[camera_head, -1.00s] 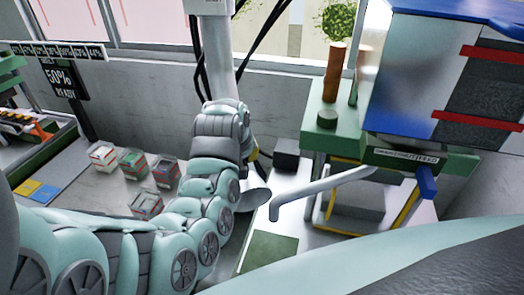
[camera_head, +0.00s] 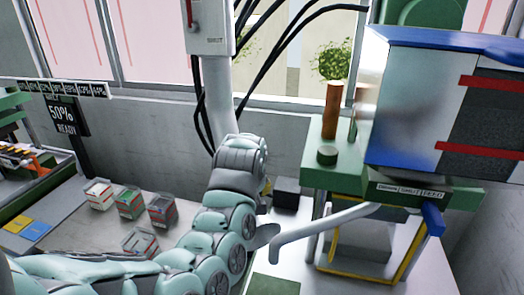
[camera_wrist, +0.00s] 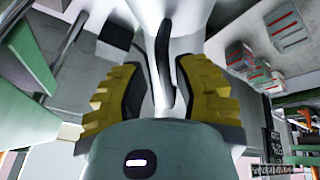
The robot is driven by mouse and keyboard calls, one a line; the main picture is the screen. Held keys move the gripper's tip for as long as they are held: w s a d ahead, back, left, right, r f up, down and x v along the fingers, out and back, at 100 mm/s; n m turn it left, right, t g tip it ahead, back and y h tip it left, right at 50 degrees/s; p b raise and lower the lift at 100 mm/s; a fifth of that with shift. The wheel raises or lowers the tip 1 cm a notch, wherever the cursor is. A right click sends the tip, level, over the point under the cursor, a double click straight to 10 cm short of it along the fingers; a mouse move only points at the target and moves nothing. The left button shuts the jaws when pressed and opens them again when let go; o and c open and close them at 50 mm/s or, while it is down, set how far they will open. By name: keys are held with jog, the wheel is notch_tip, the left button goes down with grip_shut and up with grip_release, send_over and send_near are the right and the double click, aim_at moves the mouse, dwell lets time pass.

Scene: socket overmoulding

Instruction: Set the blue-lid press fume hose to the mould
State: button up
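The blue-lid press (camera_head: 410,100) stands at the right. Below its green plate, a grey block (camera_head: 355,238), which may be the mould, sits in a yellow-edged frame. A thick pale pipe (camera_head: 218,100), apparently the fume hose, comes down the wall behind my arm. A grey flared hood (camera_head: 262,236) shows beside my wrist, left of the press. In the wrist view, my gripper (camera_wrist: 165,95) has its yellow-and-black fingers apart, on either side of a dark curved handle (camera_wrist: 166,60) on a pale hose part (camera_wrist: 190,40). I cannot tell whether they touch it. My arm hides the fingers in the head view.
A bent grey tube (camera_head: 320,224) reaches left from the press, close to the hood. Several small clear boxes (camera_head: 130,202) stand on the bench at the left. A small black block (camera_head: 286,192) stands by the wall. A "50% READY" sign (camera_head: 66,115) is at the far left.

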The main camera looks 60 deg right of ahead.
jog(key=shift+o, duration=0.8)
jog(key=shift+w+r, duration=0.1)
jog(key=v, duration=1.2)
